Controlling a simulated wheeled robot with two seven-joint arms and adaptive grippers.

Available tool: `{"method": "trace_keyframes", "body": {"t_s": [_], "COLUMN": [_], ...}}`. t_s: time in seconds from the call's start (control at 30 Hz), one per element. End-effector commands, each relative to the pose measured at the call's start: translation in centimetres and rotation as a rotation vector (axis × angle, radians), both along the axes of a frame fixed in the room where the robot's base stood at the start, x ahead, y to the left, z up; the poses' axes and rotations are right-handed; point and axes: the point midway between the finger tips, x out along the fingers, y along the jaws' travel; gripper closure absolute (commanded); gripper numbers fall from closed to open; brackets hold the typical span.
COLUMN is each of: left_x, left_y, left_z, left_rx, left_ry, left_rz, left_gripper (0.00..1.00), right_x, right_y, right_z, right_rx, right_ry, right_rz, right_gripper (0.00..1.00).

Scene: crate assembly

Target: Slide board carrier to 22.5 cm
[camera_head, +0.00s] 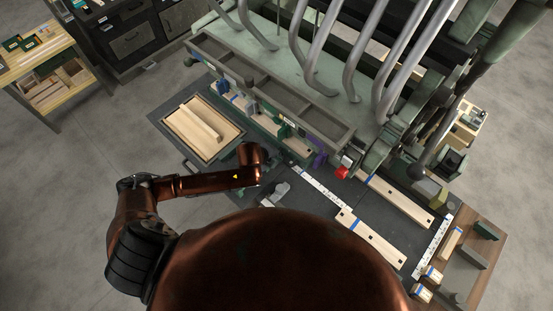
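My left arm comes in from the left. Its wrist end, with the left gripper (262,157), is over the dark table near its middle; the fingers are too small and dark to read. Two pale boards lie on the dark surface at the right: one nearer board (372,238) and one farther board (400,201). A white scale strip (321,187) runs left of them and another white scale strip (432,247) runs at their right. I cannot tell which part is the board carrier, nor read the scale marks. My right gripper is not in view.
A framed wooden panel (203,130) lies left of my wrist. A green machine with grey curved pipes (398,60) stands behind, with a red knob (342,173) at its front. A small grey part (279,192) sits near my wrist.

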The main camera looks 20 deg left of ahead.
Motion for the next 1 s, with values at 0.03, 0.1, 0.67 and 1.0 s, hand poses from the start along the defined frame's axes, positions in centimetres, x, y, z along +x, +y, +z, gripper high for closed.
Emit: {"method": "trace_keyframes", "body": {"t_s": [0.03, 0.1, 0.67, 1.0], "left_x": [-0.3, -0.3, -0.4, -3.6], "left_y": [-0.1, 0.0, 0.4, 1.9], "left_z": [-0.5, -0.5, 0.3, 5.6], "left_rx": [0.000, 0.001, 0.001, 0.002], "left_ry": [0.009, 0.008, 0.002, 0.001], "left_rz": [-0.001, 0.001, 0.004, 0.002], "left_gripper": [0.83, 0.78, 0.71, 0.71], "right_x": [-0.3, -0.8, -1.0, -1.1], "right_y": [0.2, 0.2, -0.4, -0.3], "right_z": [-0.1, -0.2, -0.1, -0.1], "right_rx": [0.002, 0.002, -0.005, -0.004], "right_ry": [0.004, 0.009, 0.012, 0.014], "right_rz": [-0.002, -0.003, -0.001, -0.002], "right_gripper": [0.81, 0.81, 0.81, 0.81]}}
